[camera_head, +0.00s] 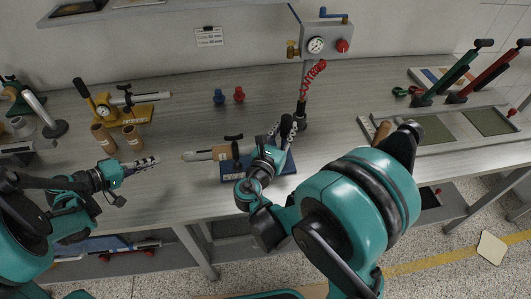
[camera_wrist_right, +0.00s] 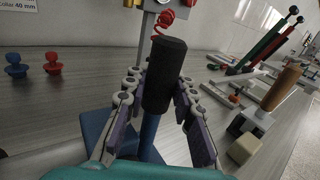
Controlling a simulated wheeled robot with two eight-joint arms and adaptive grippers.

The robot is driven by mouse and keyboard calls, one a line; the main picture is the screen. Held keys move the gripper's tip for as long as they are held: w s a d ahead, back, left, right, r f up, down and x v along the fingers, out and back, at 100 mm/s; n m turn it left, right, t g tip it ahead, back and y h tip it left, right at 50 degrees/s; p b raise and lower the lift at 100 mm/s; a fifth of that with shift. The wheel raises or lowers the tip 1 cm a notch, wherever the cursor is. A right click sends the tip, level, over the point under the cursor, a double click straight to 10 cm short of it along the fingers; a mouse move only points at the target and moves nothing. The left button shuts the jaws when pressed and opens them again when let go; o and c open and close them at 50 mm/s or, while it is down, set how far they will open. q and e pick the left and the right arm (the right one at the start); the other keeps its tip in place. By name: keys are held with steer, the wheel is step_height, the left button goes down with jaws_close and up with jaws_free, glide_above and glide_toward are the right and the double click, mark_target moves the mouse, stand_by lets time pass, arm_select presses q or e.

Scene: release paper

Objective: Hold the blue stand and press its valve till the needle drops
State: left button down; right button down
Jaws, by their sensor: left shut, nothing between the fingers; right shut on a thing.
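The blue stand (camera_head: 229,173) sits at the front middle of the bench, carrying a pale horizontal cylinder (camera_head: 200,155) with a small black lever (camera_head: 233,138) above it. My right gripper (camera_head: 282,137) is at the stand's right end. In the right wrist view its fingers (camera_wrist_right: 160,95) are shut around a black upright grip (camera_wrist_right: 165,70) on a blue post (camera_wrist_right: 149,135). My arm hides part of the stand, and I cannot make out its valve or needle clearly. My left gripper (camera_head: 153,162) is shut and empty, left of the cylinder's tip and apart from it.
A yellow stand with a gauge (camera_head: 125,109) and two brown cylinders (camera_head: 103,138) are at left. Blue (camera_head: 219,97) and red (camera_head: 239,94) knobs stand behind. A grey gauge box (camera_head: 327,40) with a red coiled hose is at the back. Pumps (camera_head: 445,80) stand right.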

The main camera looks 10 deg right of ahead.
steer(key=c, duration=1.2)
jaws_free()
steer(key=shift+o, duration=0.2)
